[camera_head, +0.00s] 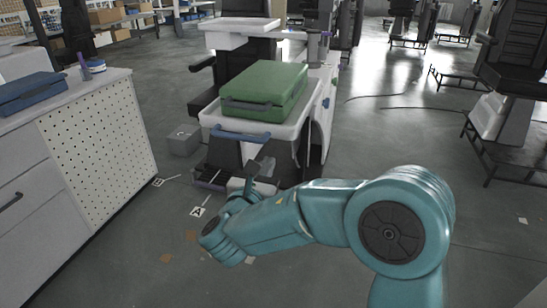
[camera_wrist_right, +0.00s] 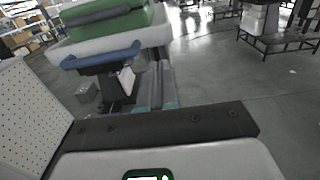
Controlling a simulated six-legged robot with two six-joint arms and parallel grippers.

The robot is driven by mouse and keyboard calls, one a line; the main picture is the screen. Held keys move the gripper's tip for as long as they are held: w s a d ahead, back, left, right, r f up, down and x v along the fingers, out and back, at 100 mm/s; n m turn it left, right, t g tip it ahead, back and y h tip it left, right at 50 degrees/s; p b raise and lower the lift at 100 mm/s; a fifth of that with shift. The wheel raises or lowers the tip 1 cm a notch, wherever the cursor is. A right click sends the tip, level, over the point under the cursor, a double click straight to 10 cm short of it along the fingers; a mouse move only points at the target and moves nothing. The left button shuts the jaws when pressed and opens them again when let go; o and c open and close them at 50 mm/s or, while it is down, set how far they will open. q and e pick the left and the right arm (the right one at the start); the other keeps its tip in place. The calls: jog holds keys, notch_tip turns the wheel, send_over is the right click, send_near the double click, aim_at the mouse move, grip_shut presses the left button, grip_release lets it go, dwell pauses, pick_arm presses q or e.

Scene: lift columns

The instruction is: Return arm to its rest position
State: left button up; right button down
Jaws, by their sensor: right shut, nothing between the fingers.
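My right arm (camera_head: 300,215) is teal and reaches in from the lower right of the head view, across the front of a wheeled chair-like unit. My right gripper (camera_head: 262,168) is small and dark at its far end. It is shut with nothing held, below and in front of the unit's tray. A green case (camera_head: 265,86) lies on the white tray (camera_head: 302,125), which has a blue front handle (camera_head: 240,134). In the right wrist view the green case (camera_wrist_right: 110,27) and blue handle (camera_wrist_right: 100,57) show at upper left. My left gripper is not in view.
A white cabinet with a perforated side panel (camera_head: 98,150) stands at left, with a blue case (camera_head: 30,92) on top. A grey box (camera_head: 184,140) sits on the floor. Black chairs (camera_head: 515,60) on frames stand at right. Open floor (camera_head: 400,130) lies between.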

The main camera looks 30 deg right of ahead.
jog(key=s+a+f+m+g+y, duration=0.1)
jog(key=s+a+f+g+y, duration=0.2)
jog(key=f, duration=0.9)
jog(key=s+f+m+g+y, duration=0.2)
jog(key=s+f+g+y, duration=0.3)
jog(key=f, duration=0.7)
jog(key=s+a+f+m+g+y, duration=0.3)
jog(key=s+a+f+m+y, duration=0.7)
jog(key=s+a+f+m, duration=1.05)
jog(key=w+d+r+m+p, duration=0.1)
jog(key=d+r+m+p, duration=0.1)
jog(key=r+p, duration=0.4)
jog(key=w+d+r+m+p, duration=0.2)
jog(key=d+r+p, duration=0.1)
jog(key=r+p, duration=0.4)
jog(key=shift+w+r, duration=0.3)
jog(key=shift+r, duration=0.35)
